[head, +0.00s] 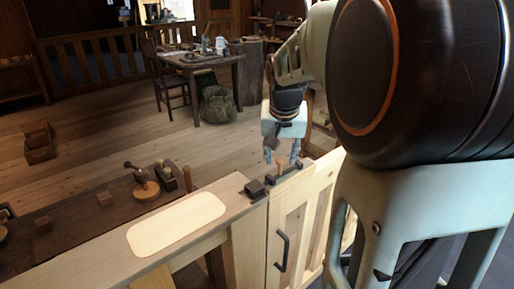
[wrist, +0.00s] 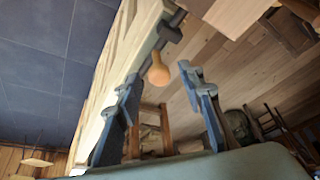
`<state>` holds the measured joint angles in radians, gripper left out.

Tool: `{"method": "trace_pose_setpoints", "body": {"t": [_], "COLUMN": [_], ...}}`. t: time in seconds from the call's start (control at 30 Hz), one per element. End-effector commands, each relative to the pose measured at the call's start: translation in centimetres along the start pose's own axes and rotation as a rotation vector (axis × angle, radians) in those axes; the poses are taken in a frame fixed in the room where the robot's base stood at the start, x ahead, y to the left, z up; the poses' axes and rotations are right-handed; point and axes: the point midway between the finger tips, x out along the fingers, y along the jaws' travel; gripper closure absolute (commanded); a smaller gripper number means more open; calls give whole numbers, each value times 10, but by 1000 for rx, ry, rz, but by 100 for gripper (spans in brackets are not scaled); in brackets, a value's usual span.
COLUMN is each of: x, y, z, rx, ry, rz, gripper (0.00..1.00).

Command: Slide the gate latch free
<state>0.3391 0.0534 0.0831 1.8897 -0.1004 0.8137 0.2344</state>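The gate (head: 296,215) is pale slatted wood with a black pull handle (head: 282,251). On its top edge is the dark latch bolt (head: 287,174) with a small orange-brown wooden knob (head: 281,162). A dark keeper block (head: 254,188) sits on the neighbouring post top, left of the bolt. My gripper (head: 281,157) points down over the knob with its fingers apart. In the wrist view the rounded knob (wrist: 158,72) appears between the two blue-grey fingertips of my gripper (wrist: 160,78), with visible room on both sides. How deep the knob sits between them is unclear.
A pale counter (head: 178,222) runs left from the gate. Behind it, a dark bench (head: 90,225) carries small wooden blocks and a turned spool piece (head: 143,182). A table (head: 200,62), a chair (head: 166,85) and a sack (head: 218,106) stand farther back on open floor.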

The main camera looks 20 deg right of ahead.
Motion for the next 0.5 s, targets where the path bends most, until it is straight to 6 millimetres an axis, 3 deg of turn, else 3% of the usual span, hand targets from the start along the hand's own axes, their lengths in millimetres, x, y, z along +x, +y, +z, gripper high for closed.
{"method": "trace_pose_setpoints", "body": {"t": [0.17, 0.5], "x": [-1, -1], "y": [0, 0], "z": [0, 0], "rx": [0, 0], "ry": [0, 0], "rz": [0, 0], "gripper": [65, 100]}}
